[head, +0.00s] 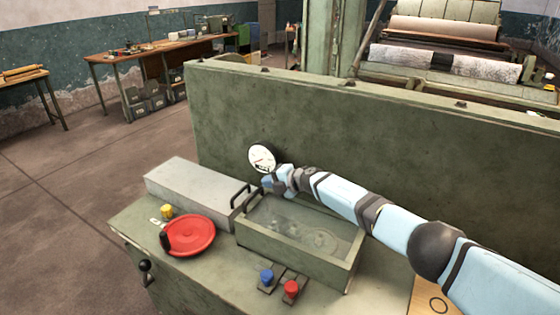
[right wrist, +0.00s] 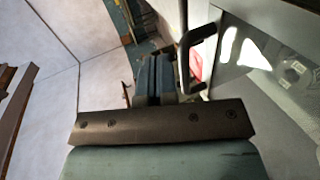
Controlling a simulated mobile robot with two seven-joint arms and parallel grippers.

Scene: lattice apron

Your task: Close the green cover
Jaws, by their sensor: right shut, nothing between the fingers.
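A low green box (head: 293,261) stands on the green bench, with a clear, glassy top over round parts inside. A long grey box-like cover (head: 190,183) lies to its left. I cannot tell which piece is the green cover. A black handle (head: 241,197) stands between the two; a black handle also shows in the right wrist view (right wrist: 186,62). My right gripper (head: 268,185) is shut and empty, just behind and right of the handle, above the box's back left corner. In the right wrist view its fingers (right wrist: 156,78) are left of the handle, apparently apart from it.
A tall green panel (head: 370,135) rises behind the bench with a round white gauge (head: 262,158). A red disc (head: 190,235), a yellow knob (head: 166,211), a blue knob (head: 266,277) and a red knob (head: 291,290) sit in front. Open floor lies left.

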